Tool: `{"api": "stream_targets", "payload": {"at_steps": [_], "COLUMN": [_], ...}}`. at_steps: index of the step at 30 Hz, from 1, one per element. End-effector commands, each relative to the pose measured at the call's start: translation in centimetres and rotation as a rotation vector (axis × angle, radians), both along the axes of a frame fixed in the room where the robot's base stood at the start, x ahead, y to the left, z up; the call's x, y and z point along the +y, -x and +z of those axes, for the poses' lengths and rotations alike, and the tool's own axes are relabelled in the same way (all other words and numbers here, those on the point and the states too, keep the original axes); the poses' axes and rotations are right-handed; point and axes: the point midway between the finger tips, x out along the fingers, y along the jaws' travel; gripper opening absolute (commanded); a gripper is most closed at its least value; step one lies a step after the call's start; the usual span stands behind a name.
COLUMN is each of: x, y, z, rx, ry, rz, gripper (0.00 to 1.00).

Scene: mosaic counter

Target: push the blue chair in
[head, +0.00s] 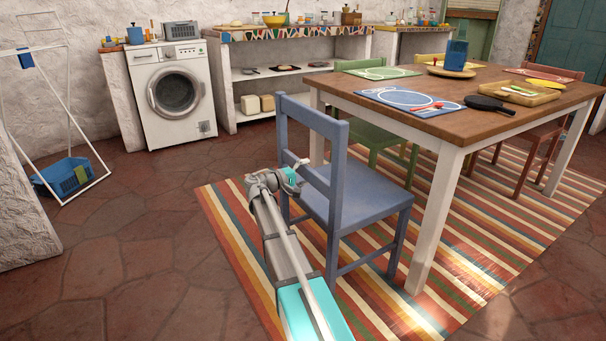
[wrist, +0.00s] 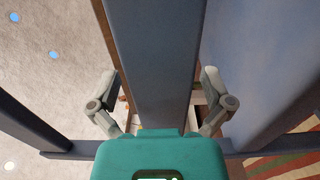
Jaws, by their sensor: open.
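The blue chair (head: 362,203) stands on the striped rug at the table's left end, its backrest toward my arm. Its seat is mostly outside the edge of the wooden table (head: 470,92). My gripper (head: 299,166) is at the chair's backrest, partly hidden by it in the head view. In the wrist view my gripper (wrist: 160,92) is open, its two fingers on either side of a blue chair bar (wrist: 155,60). Gaps show between the bar and both fingers. Whether the palm touches the bar I cannot tell.
A white table leg (head: 434,220) stands just right of the chair seat. A green chair (head: 375,140) is behind it. The striped rug (head: 240,230) lies underneath. The stone floor (head: 130,240) to the left is clear, up to a drying rack (head: 75,120).

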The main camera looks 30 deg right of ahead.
Motion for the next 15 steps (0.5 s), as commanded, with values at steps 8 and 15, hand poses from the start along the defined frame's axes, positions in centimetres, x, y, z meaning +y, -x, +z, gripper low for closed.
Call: {"api": "stream_targets", "payload": {"at_steps": [8,15], "x": [0.03,0.03], "y": [0.00,-0.01], "z": [0.00,0.03], "rx": [0.000,0.000], "ry": [0.000,0.001], "rz": [0.000,0.000], "gripper": [0.59,0.15]}}
